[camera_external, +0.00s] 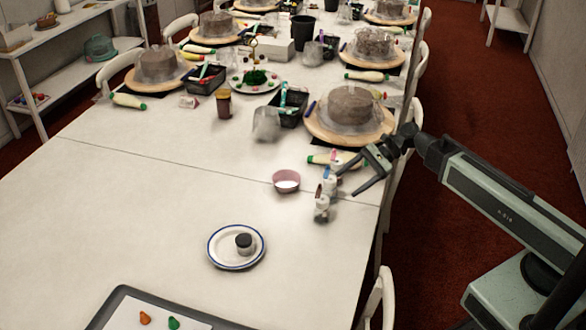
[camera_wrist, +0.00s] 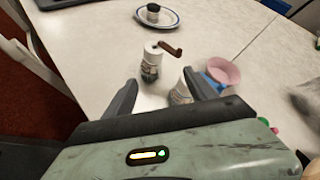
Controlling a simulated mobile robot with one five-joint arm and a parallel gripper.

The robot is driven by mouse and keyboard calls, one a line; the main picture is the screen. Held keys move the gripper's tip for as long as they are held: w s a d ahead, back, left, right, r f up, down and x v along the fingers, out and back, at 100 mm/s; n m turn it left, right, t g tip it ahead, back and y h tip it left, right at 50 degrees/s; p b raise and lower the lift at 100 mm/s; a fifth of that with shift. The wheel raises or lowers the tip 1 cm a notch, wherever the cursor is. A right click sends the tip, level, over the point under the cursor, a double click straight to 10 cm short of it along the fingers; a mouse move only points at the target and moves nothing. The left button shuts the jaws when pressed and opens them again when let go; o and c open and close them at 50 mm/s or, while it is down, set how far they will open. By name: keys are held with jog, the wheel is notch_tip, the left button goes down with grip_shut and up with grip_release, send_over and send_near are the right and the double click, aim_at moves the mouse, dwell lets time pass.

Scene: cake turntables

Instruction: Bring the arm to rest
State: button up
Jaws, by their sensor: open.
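My gripper (camera_external: 360,171) is open and empty in the external view, held above the right edge of the long white table (camera_external: 170,205). My arm reaches in from the right. In the wrist view the two dark fingers of my gripper (camera_wrist: 162,98) are spread apart. A white-topped bottle (camera_wrist: 152,62) stands beyond them, and a second white bottle (camera_wrist: 181,92) shows near the right finger. In the external view a small bottle (camera_external: 322,208) stands just below the fingers. I cannot tell the exact gap between fingers and bottles.
A pink bowl (camera_external: 286,181) stands left of the gripper. A blue-rimmed plate (camera_external: 218,250) holds a dark-lidded jar (camera_external: 244,243). A grey tray (camera_external: 120,297) lies at the front. A cake turntable (camera_external: 318,128) stands behind. White chairs (camera_external: 385,298) line the right edge.

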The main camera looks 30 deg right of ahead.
jog(key=s+d+f+m+t+h+b, duration=0.1)
jog(key=d+f+m+b, duration=0.3)
jog(key=d, duration=0.7)
jog(key=s+d+f+m+t+h+b, duration=0.1)
jog(key=d+f+m+h+b, duration=0.15)
jog(key=d+f, duration=0.6)
jog(key=s+d+f+n+g+h+b, duration=0.1)
jog(key=s+d+f+n+h+b, duration=0.2)
jog(key=f+n, duration=0.6)
jog(key=s+d+f+n+g+h+b, duration=0.1)
jog(key=d+f+n+g+h+b, duration=0.15)
jog(key=f+n+h+b, duration=0.6)
notch_tip(320, 180, up, 30)
jog(key=n+y+p, duration=0.2)
jog(key=n+p, duration=0.1)
jog(key=p, duration=2.7)
jog(key=shift+d+f+t+y+p, duration=0.2)
jog(key=shift+d+t+y+p, duration=0.1)
jog(key=shift+t+y, duration=0.1)
jog(key=shift+w, duration=0.1)
